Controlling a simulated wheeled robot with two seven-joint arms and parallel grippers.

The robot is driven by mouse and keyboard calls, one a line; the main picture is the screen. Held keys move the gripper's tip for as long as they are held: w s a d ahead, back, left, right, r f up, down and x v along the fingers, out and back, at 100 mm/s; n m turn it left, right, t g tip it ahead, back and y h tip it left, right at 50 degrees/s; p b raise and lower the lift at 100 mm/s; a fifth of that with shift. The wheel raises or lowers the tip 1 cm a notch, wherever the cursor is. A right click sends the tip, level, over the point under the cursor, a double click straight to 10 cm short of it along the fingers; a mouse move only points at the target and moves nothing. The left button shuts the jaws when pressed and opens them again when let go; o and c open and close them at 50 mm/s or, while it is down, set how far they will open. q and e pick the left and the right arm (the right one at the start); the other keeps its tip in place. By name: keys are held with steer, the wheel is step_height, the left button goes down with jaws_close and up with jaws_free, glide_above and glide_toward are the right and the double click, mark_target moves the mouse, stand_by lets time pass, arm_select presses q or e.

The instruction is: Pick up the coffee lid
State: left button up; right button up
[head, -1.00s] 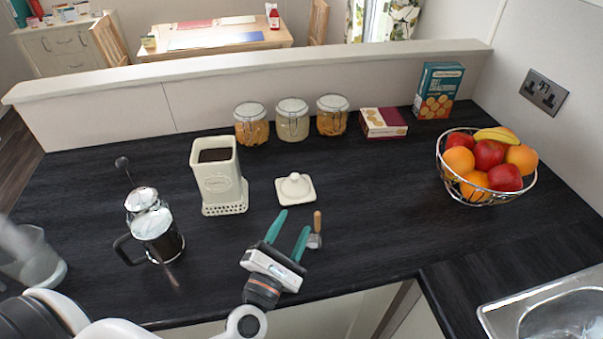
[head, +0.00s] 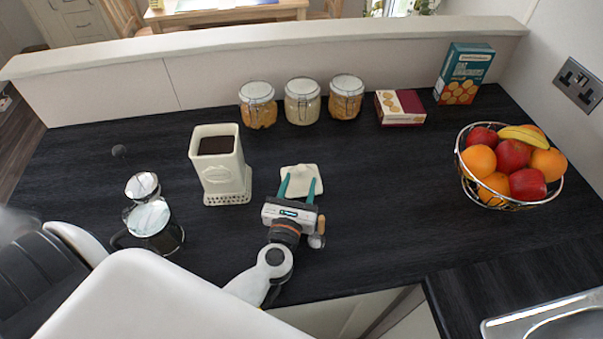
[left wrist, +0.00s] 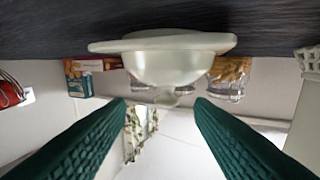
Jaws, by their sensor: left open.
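The coffee lid (head: 301,176) is a cream square lid with a round knob, lying flat on the dark worktop right of the cream coffee canister (head: 220,172). The canister stands open with dark coffee inside. My left gripper (head: 301,186) is open, its two teal fingers pointing at the lid, one on each side of the knob in the head view. In the left wrist view the lid (left wrist: 160,62) appears upside down, centred ahead between the open fingers (left wrist: 160,108). Whether the fingers touch it cannot be told. My right gripper is not in view.
A small wooden-handled scoop (head: 318,236) lies right beside my left gripper. A French press (head: 150,216) stands at left. Several jars (head: 302,102) and a biscuit box (head: 400,107) line the back. A fruit bowl (head: 510,168) stands right; the worktop between is clear.

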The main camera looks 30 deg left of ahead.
mark_target(300, 171)
arm_select(q)
steer(key=shift+w+a+r, duration=0.15)
steer(key=shift+w, duration=0.15)
steer(key=p+x, duration=0.1)
steer(key=x, duration=0.1)
steer(key=p+x, duration=0.1)
steer(key=x, duration=0.1)
steer(key=shift+a+r, duration=0.15)
steer(key=shift+a, duration=0.2)
steer(key=shift+w, duration=0.3)
steer(key=shift+s, duration=0.1)
steer(key=shift+c, duration=0.9)
jaws_close()
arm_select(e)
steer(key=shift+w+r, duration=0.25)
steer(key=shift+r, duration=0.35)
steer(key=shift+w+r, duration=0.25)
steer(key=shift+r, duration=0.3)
